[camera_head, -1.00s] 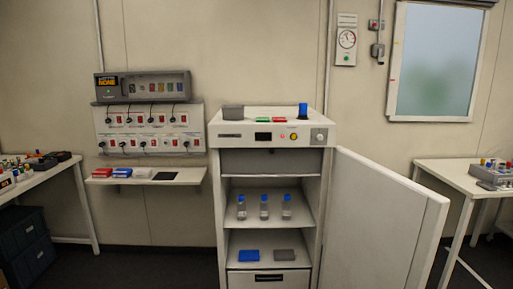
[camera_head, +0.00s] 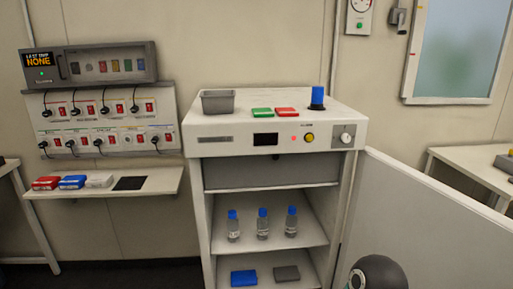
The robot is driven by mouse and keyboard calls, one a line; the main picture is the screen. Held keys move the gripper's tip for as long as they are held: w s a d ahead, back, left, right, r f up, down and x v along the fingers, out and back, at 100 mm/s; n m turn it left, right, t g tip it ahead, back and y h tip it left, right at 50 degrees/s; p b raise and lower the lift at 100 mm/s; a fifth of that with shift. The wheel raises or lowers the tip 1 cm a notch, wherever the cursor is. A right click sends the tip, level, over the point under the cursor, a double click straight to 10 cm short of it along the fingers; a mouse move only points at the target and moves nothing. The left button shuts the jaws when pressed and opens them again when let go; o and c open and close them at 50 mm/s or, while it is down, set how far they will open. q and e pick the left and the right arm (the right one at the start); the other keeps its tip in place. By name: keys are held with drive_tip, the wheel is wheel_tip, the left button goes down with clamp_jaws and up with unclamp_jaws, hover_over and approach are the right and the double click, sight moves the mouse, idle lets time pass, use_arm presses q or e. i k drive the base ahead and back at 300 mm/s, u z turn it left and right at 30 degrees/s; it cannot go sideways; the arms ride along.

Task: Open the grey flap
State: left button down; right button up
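The grey flap (camera_head: 270,174) is a dark grey panel across the top compartment of the white cabinet (camera_head: 204,220), just under its control panel. It appears shut, and what lies behind it is hidden. The white cabinet door (camera_head: 425,225) stands swung open to the right. Neither of my grippers shows in the head view. A dark rounded part of mine shows at the bottom right, in front of the door.
Bottles with blue caps (camera_head: 262,224) stand on the shelf below the flap. A blue block (camera_head: 244,277) and a grey block (camera_head: 286,273) lie lower. A grey bin (camera_head: 218,102) and a blue knob-like object (camera_head: 317,98) are on top. A wall shelf (camera_head: 155,182) is left.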

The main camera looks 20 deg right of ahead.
sight(269, 169)
drive_tip(key=u, duration=0.05)
drive_tip(key=i, duration=0.9)
drive_tip(key=u, duration=0.05)
